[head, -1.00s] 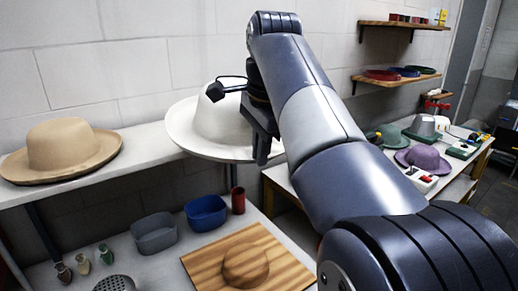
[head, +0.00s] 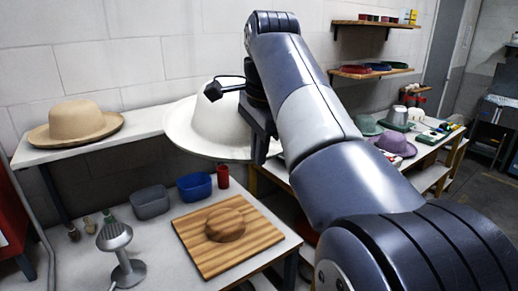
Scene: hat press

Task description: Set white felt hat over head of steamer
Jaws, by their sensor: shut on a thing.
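The white felt hat (head: 205,125) hangs brim outward, crown up, at the centre of the head view, above the work table. My gripper (head: 257,135) is shut on it at the right side of its brim; the arm partly hides that side. The steamer (head: 115,238) stands at the lower left, a grey perforated head on a stem with a round foot. Its head is bare. The hat is above and to the right of the steamer in the picture, apart from it.
A wooden board (head: 190,245) with a hat-shaped block (head: 225,224) lies right of the steamer. A grey bin (head: 150,202), a blue bin (head: 195,187) and a red cup (head: 223,176) stand behind. A tan hat (head: 75,121) sits on the back shelf.

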